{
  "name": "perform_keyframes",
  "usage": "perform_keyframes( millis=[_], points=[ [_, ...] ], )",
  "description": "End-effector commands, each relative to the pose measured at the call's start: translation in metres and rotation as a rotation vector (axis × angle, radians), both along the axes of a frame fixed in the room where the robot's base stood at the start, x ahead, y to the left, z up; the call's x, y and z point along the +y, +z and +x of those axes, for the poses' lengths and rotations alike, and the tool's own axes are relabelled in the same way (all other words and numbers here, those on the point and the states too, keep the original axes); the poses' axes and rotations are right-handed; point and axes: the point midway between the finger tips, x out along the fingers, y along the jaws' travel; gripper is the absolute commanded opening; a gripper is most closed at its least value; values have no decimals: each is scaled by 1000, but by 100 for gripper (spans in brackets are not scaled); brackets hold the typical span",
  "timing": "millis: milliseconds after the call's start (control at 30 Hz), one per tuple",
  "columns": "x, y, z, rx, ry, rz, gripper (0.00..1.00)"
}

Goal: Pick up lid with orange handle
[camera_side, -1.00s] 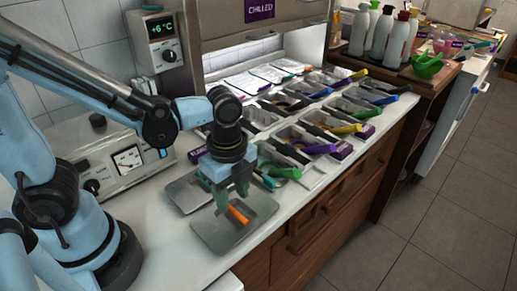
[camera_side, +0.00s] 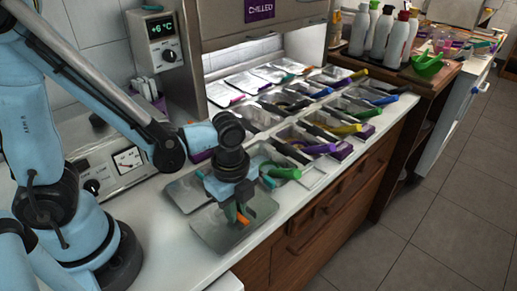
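The lid (camera_side: 215,238) is a flat grey metal plate lying on the white counter near its front edge. Its orange handle (camera_side: 243,219) shows only in part, at the tip of my gripper. The fingers hide the rest of the handle. Whether they have closed on it is too small to tell.
Another grey lid (camera_side: 180,194) lies just behind. A green-handled scoop (camera_side: 283,172) and topping bins (camera_side: 318,170) with coloured handles are close on the right. A control box (camera_side: 120,165) stands behind. The counter's front edge is near.

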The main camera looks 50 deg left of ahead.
Motion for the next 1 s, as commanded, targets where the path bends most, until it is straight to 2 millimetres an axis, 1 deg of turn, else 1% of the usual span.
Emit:
perform_keyframes(
  millis=[33,67,100,467,667,867,967,1000],
  points=[
    [0,0,0,0,0,0,7],
    [0,0,0,0,0,0,2],
    [0,0,0,0,0,0,0],
    [0,1,0,0,0,0,0],
    [0,6,0,0,0,0,0],
    [0,25,0,0,0,0,0],
    [0,40,0,0,0,0,0],
    [-4,45,-5,0,-5,0,0]
  ],
)
